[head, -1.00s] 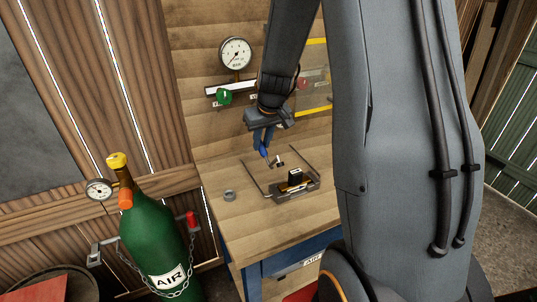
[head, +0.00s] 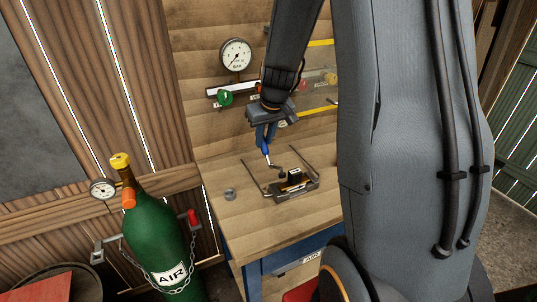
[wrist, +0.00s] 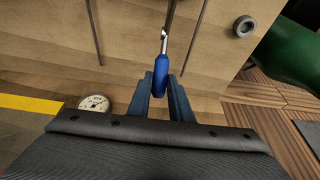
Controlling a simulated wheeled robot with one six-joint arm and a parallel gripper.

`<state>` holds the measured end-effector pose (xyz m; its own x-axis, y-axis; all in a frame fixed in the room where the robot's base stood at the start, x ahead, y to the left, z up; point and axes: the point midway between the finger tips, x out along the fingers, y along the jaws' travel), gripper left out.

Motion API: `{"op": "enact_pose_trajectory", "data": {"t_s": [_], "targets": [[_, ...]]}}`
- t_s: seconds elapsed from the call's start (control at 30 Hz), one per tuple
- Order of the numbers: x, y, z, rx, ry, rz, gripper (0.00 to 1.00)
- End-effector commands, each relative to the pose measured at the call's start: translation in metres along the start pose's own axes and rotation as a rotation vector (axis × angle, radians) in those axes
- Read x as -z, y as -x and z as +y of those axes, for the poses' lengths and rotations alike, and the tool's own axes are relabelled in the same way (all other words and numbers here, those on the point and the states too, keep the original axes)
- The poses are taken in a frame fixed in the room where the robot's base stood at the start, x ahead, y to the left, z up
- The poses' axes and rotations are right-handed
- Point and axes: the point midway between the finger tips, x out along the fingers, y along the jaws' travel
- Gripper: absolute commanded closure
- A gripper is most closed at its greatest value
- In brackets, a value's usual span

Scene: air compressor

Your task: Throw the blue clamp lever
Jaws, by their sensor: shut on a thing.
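The blue clamp lever (head: 265,146) has a blue handle and a thin pale shaft that runs down to a small dark clamp (head: 279,174) on the bench. In the wrist view the lever's blue handle (wrist: 160,74) lies between the two fingers, with its metal shaft pointing away. My gripper (head: 265,137) points down and is shut on the handle; its fingers also show in the wrist view (wrist: 163,88). A dark fixture (head: 303,189) with a black block stands beside the clamp. The clamp's foot is too small to make out.
The wooden bench top (head: 236,212) is mostly bare, with a small grey ring (head: 230,194) at its left. Thin rods flank the fixture. A gauge (head: 236,54) and green knob (head: 225,98) are on the back panel. A green air bottle (head: 158,237) stands left.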

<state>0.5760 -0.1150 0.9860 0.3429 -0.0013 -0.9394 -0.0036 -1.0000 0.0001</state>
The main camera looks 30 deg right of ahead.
Motion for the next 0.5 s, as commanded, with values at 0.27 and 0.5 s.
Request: {"op": "enact_pose_trajectory", "data": {"t_s": [0.27, 0.5], "targets": [[-0.002, 0.003, 0.000, 0.000, 0.000, 0.000, 0.94], [-0.011, 0.015, 0.000, 0.000, -0.001, -0.001, 0.94]]}}
